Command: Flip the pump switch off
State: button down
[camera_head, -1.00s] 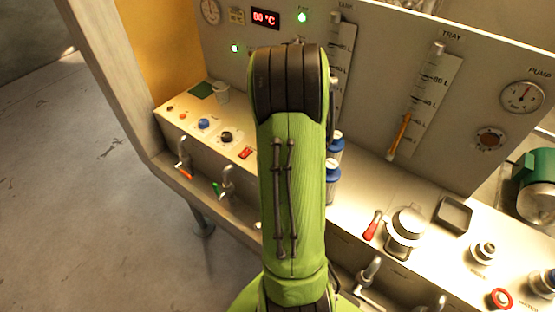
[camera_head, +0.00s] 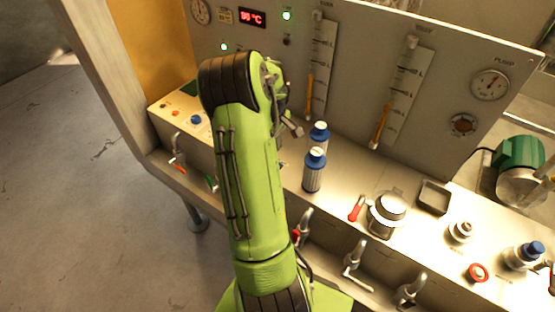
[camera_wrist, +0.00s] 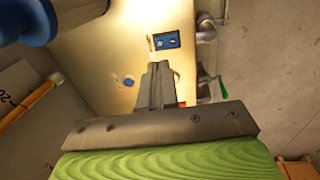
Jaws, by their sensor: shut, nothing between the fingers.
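The upright panel carries a PUMP label at its right end. Below it are a gauge (camera_head: 490,85) and a round dark-centred fitting (camera_head: 463,124); I cannot tell if this is the pump switch or how it is set. The red rocker on the left counter is hidden behind my arm in the head view. My gripper (camera_wrist: 158,70) is shut and empty above the counter in the wrist view, pointing toward a blue plate (camera_wrist: 167,41) with small pale marks. A blue knob (camera_wrist: 129,81) is left of the fingers. My gripper appears apart from both.
Blue bottles (camera_head: 314,172) stand right of my arm. A jar (camera_head: 388,212), a red handle (camera_head: 357,208) and a shallow tray (camera_head: 434,197) are farther right. Taps line the front edge, one with a green handle (camera_wrist: 223,88). A green motor (camera_head: 519,154) stands at far right.

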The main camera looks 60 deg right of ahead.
jog(key=f, duration=0.6)
jog(key=d+f, duration=0.1)
jog(key=f, duration=0.1)
jog(key=shift+f, duration=0.4)
jog(key=shift+s+d+f+b, duration=0.1)
jog(key=shift+d+f+b, duration=0.05)
jog(key=shift+f+b, duration=0.3)
jog(key=shift+a+r, duration=0.2)
jog(key=shift+a, duration=0.1)
